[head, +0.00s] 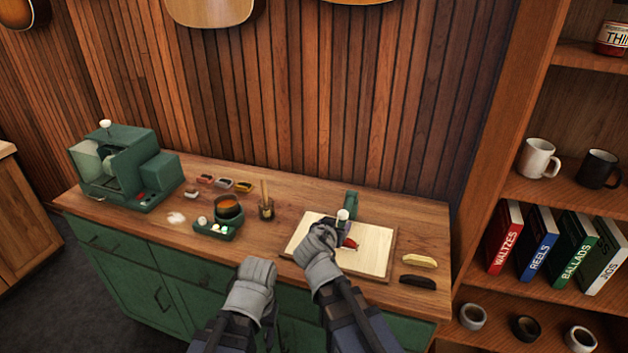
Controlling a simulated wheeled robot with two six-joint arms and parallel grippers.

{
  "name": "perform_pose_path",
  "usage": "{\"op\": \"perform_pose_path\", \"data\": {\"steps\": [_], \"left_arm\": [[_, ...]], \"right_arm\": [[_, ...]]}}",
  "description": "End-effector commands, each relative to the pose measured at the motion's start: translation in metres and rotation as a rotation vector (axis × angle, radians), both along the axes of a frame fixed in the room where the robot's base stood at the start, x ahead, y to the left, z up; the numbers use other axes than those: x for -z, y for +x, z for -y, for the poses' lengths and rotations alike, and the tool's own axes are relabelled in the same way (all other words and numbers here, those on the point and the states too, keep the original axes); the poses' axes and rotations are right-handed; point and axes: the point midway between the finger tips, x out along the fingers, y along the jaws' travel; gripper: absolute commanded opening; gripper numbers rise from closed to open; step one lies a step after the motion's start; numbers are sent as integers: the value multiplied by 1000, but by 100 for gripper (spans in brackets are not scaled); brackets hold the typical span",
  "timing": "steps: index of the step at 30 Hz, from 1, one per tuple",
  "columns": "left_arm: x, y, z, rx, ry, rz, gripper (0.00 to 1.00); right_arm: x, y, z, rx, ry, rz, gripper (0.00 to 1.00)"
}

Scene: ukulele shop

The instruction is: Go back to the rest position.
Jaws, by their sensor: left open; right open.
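My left gripper (256,272) is over the front edge of the wooden counter (285,208), low in the head view. It looks empty. My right gripper (324,238) is further forward, over the pale board (374,252) on the counter. A small red item (350,243) and a white-topped piece (343,214) show just beyond my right gripper. The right gripper partly hides them, and I cannot tell whether it touches either one. Both grippers are open, though their fingertips are hard to make out.
A green machine (125,168) stands at the counter's left. A green tray (218,229) with a bowl (228,206) and a brush pot (266,208) are mid-counter. Two curved pieces, cream (419,261) and dark (418,281), lie right of the board. A shelf (545,195) stands right.

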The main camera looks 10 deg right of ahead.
Motion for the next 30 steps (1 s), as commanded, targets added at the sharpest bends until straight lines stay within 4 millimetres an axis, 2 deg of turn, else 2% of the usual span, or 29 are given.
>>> {"op": "perform_pose_path", "data": {"steps": [2,5,8,12,15,19,23,30], "left_arm": [[0,0,0,0,0,0,57],[0,0,0,0,0,0,57],[0,0,0,0,0,0,57],[0,0,0,0,0,0,57],[0,0,0,0,0,0,57],[0,0,0,0,0,0,57],[0,0,0,0,0,0,57],[0,0,0,0,0,0,57]], "right_arm": [[3,-3,0,1,-2,-20,70],[21,-20,-4,-2,-15,-134,70],[53,-55,-16,-44,-32,-358,70],[95,-118,-46,-204,-38,-720,70],[112,-160,-70,-361,-28,-932,70],[120,-201,-93,-543,-13,-1113,70],[122,-220,-103,-641,-3,-1191,70],[122,-223,-105,-659,-1,-1205,70]]}}
